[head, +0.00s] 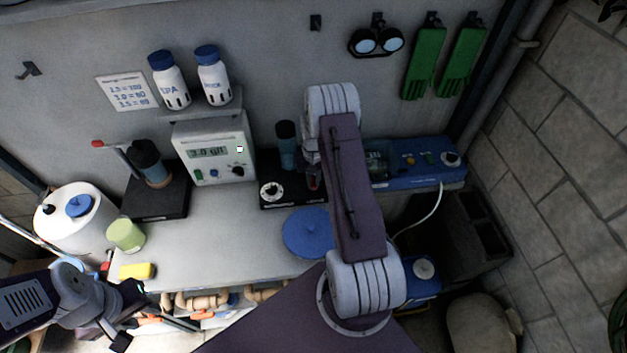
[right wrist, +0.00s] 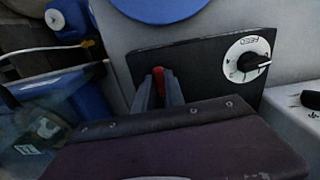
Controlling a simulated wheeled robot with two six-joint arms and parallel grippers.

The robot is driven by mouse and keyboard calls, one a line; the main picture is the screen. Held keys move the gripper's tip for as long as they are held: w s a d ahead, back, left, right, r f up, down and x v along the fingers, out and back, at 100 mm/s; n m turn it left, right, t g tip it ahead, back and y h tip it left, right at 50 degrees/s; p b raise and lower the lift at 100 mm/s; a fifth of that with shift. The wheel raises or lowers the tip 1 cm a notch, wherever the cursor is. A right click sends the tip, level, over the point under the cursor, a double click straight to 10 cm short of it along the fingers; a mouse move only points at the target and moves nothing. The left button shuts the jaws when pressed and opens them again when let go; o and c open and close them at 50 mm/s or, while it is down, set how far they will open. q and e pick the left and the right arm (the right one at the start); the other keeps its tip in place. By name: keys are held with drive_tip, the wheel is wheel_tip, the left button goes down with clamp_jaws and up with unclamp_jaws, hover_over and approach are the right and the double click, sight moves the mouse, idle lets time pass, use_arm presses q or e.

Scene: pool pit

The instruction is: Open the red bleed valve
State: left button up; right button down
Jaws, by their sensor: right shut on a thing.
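A small red handle (right wrist: 158,76), which I take to be the bleed valve, stands by a black plate (right wrist: 205,66) with a white dial (right wrist: 246,58). My right gripper (right wrist: 158,90) is shut on the red handle, with a finger on each side and only its top showing. In the head view my right arm hides most of this gripper and the valve. The black unit (head: 288,197) with its dial (head: 271,192) shows beside the arm. My left gripper (head: 130,314) is at the lower left with its dark fingers apart, empty, near the bench's front edge.
A grey pump controller (head: 214,150) and a blue unit (head: 430,163) flank the black unit. A blue round lid (head: 307,232) lies in front. A green cup (head: 126,235) and yellow sponge (head: 137,271) sit near my left gripper. The bench middle (head: 220,235) is clear.

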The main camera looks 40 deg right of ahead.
drive_tip(key=n+b, duration=0.1)
drive_tip(key=n, duration=0.2)
drive_tip(key=shift+d+n, duration=0.1)
drive_tip(key=shift+n, duration=0.3)
drive_tip(key=n+b, duration=0.1)
drive_tip(key=n, duration=0.3)
drive_tip(key=shift+d+n, duration=0.1)
drive_tip(key=shift+n, duration=0.2)
drive_tip(key=n+b, duration=0.1)
drive_tip(key=n, duration=0.3)
drive_tip(key=shift+d, duration=0.1)
drive_tip(key=shift+w+r+n+b, duration=0.15)
drive_tip(key=shift+n+b, duration=0.2)
drive_tip(key=shift+n, duration=2.15)
drive_tip(key=shift+d, duration=0.1)
drive_tip(key=c, duration=1.6)
unclamp_jaws()
drive_tip(key=shift+o, duration=1)
